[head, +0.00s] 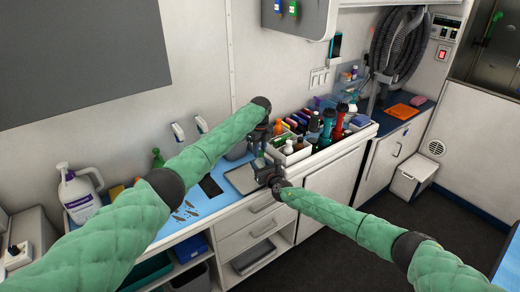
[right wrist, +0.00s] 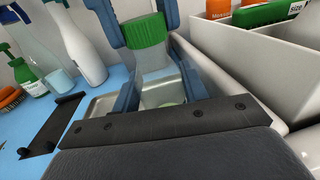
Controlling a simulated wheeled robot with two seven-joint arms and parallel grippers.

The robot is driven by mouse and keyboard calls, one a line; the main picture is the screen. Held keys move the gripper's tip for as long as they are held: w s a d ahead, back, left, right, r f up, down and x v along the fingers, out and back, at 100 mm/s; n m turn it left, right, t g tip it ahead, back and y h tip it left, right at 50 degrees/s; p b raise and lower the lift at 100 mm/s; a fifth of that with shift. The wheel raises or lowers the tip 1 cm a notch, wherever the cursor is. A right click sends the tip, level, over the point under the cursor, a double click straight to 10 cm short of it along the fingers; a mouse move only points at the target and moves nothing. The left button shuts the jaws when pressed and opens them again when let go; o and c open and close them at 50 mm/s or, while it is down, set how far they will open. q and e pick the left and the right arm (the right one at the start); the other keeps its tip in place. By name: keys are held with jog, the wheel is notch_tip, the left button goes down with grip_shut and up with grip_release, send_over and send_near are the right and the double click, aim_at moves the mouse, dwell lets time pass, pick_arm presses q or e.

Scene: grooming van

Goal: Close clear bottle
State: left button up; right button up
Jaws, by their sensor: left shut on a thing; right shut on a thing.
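The clear bottle (right wrist: 160,82) stands upright between the fingers of my right gripper (right wrist: 158,95), which is shut on its body. A ridged green cap (right wrist: 145,32) sits at the bottle's top; I cannot tell whether it is fully seated. My left gripper (right wrist: 139,18) comes from above, with one finger on each side of the cap, shut on it. In the head view, my left gripper (head: 260,143) is just above my right gripper (head: 266,169), over the counter. The bottle is mostly hidden there by the grippers.
A grey tray (head: 240,180) lies under the grippers on the blue counter mat (head: 172,232). White bins (head: 290,157) with several bottles stand close at the right. A white jug (head: 78,192) stands at the left. A black flat item (right wrist: 55,125) lies beside the tray.

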pick_arm(q)
jog(key=shift+f, duration=0.2)
jog(key=m, duration=1.3)
jog(key=shift+a, duration=0.1)
jog(key=o, duration=0.9)
jog(key=shift+o, duration=0.2)
jog(key=shift+r, duration=0.1)
